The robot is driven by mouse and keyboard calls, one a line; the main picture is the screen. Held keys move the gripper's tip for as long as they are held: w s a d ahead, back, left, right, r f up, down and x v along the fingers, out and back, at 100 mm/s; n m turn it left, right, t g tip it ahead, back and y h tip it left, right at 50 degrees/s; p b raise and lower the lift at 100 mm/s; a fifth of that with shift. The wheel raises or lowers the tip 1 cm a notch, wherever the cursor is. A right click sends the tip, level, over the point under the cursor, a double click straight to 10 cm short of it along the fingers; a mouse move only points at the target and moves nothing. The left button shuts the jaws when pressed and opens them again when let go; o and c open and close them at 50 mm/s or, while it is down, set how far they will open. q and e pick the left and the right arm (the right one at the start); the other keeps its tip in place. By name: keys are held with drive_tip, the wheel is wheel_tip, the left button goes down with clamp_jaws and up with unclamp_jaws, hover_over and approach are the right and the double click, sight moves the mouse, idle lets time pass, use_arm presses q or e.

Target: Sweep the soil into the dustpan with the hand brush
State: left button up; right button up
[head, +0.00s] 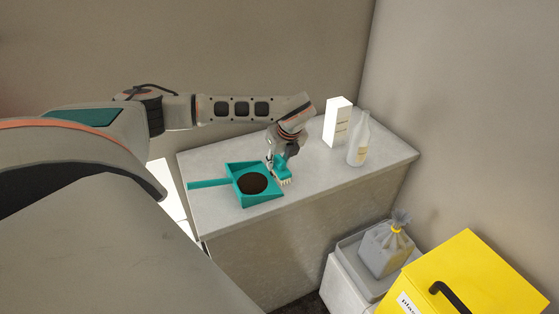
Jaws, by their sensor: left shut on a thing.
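The teal dustpan (238,170) lies on the grey counter with its handle pointing left. The dark brown soil (252,183) sits in a round patch within the dustpan's outline. My left gripper (280,158) points down just right of the dustpan. It is shut on the teal hand brush (283,169), whose pale bristles face down at the dustpan's right edge. I cannot tell whether the bristles touch the pan or the counter. The gripper's fingers are small and partly hidden. My right gripper is not in view.
On the counter (225,222), a white box (337,122) and a whitish bottle (359,140) stand right of the brush, near the wall. Below at right are a grey bin (345,283), a tied bag (385,250) and a yellow box (480,275).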

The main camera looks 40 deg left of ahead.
use_arm(q)
drive_tip(key=shift+w+d+r+p, duration=0.1)
drive_tip(key=shift+w+r+p, duration=0.05)
drive_tip(key=shift+r, duration=0.4)
drive_tip(key=shift+w+r+p, duration=0.15)
drive_tip(key=shift+r, duration=0.35)
drive_tip(key=shift+w+d+r, duration=0.1)
drive_tip(key=shift+w+r, duration=0.1)
drive_tip(key=shift+r, duration=0.6)
drive_tip(key=shift+w+d+r, duration=0.1)
drive_tip(key=shift+w+r, duration=0.1)
drive_tip(key=shift+r, duration=0.6)
drive_tip(key=shift+w+d+r, duration=0.1)
drive_tip(key=shift+w+r, duration=0.1)
drive_tip(key=shift+r, duration=0.6)
